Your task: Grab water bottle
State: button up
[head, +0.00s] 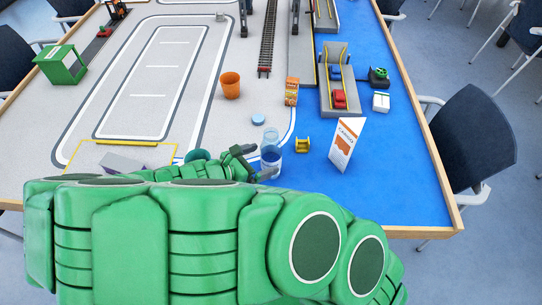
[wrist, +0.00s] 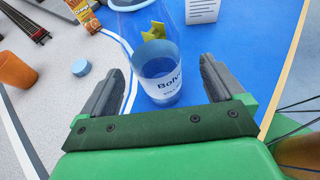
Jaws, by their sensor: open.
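The water bottle (head: 271,158) is clear with a white label and stands upright near the front edge of the table, on the blue area. In the wrist view the bottle (wrist: 158,72) is just beyond and between my gripper's fingers, with its top cut off by the frame. My gripper (wrist: 160,85) is open, one dark finger on each side of the bottle, with no clear contact. In the head view my green arm reaches across the front, and my gripper (head: 255,161) is beside the bottle, partly hidden by the arm.
An orange cup (head: 230,85), a blue round cap (head: 258,119), an orange box (head: 291,92), a yellow piece (head: 302,145) and a white standing card (head: 346,143) surround the bottle. Model tracks (head: 268,45) lie farther back. The blue table at right front is clear.

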aim_at(263, 158)
jog(key=shift+a+f+x, duration=0.1)
jog(key=shift+f+x, duration=0.05)
jog(key=shift+x, duration=0.75)
jog(key=shift+a+f+x, duration=0.1)
jog(key=shift+x, duration=0.8)
jog(key=shift+a+f+x, duration=0.1)
jog(key=shift+f+x, duration=0.05)
jog(key=shift+x, duration=0.75)
jog(key=shift+w, duration=0.1)
jog(key=shift+c, duration=0.3)
jog(key=c, duration=1.1)
jog(key=shift+c, duration=0.2)
jog(key=shift+r, duration=0.2)
notch_tip(263, 158, up, 17)
jog(key=shift+r, duration=0.2)
